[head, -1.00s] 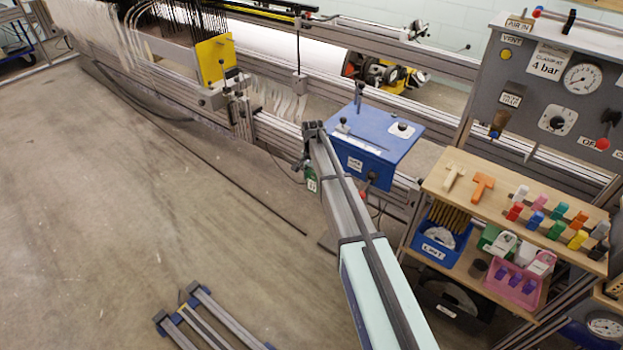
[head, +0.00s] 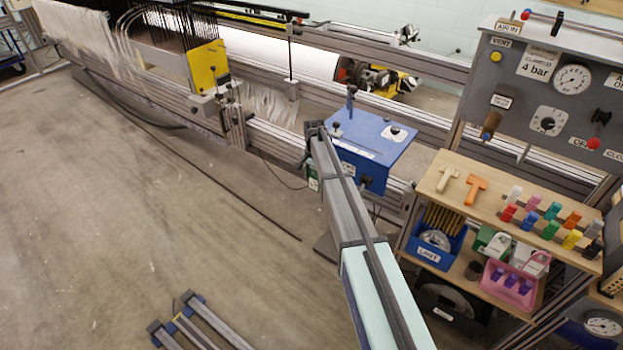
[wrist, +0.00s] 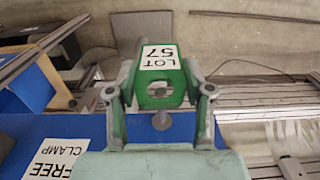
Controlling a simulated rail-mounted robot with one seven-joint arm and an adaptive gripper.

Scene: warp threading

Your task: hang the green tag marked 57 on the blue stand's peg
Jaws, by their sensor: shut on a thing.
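My gripper (wrist: 161,82) is shut on the green tag (wrist: 158,95), whose white label reads LOT 57. The tag has a round hole, and a grey part shows through it in the wrist view. A grey round-ended part shows just below the hole; I cannot tell whether it is the peg or whether the tag touches it. In the head view the tag (head: 313,184) is a small green patch beside the left side of the blue stand (head: 385,150). My arm hides most of the gripper there. An upright dark post (head: 351,97) stands on the stand's far left corner.
Small knobs and white labels sit on the stand's top, and one label in the wrist view reads FREE CLAMP (wrist: 55,160). The machine's grey rails (head: 275,130) run behind. A wooden shelf (head: 490,205) with coloured pieces stands at right. The floor at left is mostly clear.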

